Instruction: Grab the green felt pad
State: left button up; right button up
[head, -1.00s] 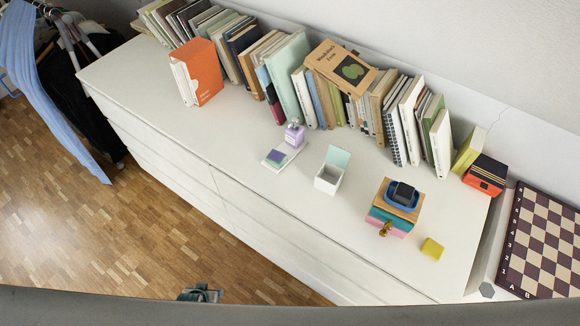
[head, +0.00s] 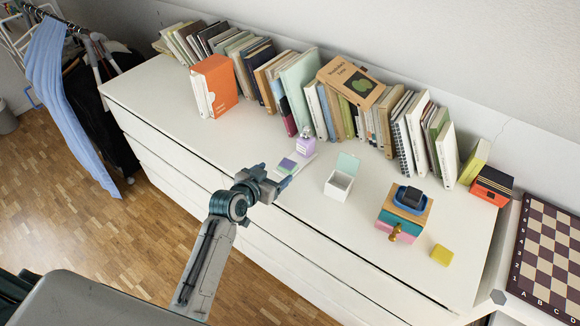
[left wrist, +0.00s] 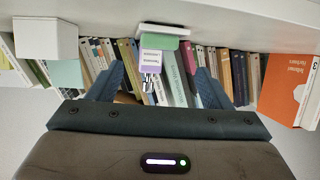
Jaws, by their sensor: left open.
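The green felt pad (head: 289,163) lies on a thin white tray (head: 303,168) on the dresser top, and a purple patch shows on its top. In the left wrist view, which looks upside down, the green pad (left wrist: 165,43) is between my spread fingers, farther out. A lilac bottle (head: 306,146) with a silver cap stands behind the pad on the tray. My left gripper (head: 281,182) is open and empty, just in front of the tray, its fingers toward the pad. The fingers (left wrist: 158,75) frame the pad and bottle in the wrist view. My right gripper is not seen.
A white open-lidded box (head: 339,184) stands right of the tray. Farther right are a small drawer box (head: 405,214) holding a blue tray and a yellow block (head: 441,255). A book row (head: 330,95) lines the wall.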

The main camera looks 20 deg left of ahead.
aim_at(287, 165)
pick_arm(q)
jog(key=shift+w+d+f, duration=0.15)
jog(key=shift+w, duration=0.45)
jog(key=shift+w+d+f, duration=0.15)
jog(key=shift+w+f, duration=0.1)
jog(key=shift+w, duration=0.2)
jog(key=shift+w+d+f+p, duration=0.1)
jog(key=shift+w+p, duration=0.2)
jog(key=p+x, duration=0.1)
jog(key=x, duration=0.2)
jog(key=shift+x, duration=0.75)
jog(key=shift+s+f, duration=0.1)
jog(key=c, duration=1)
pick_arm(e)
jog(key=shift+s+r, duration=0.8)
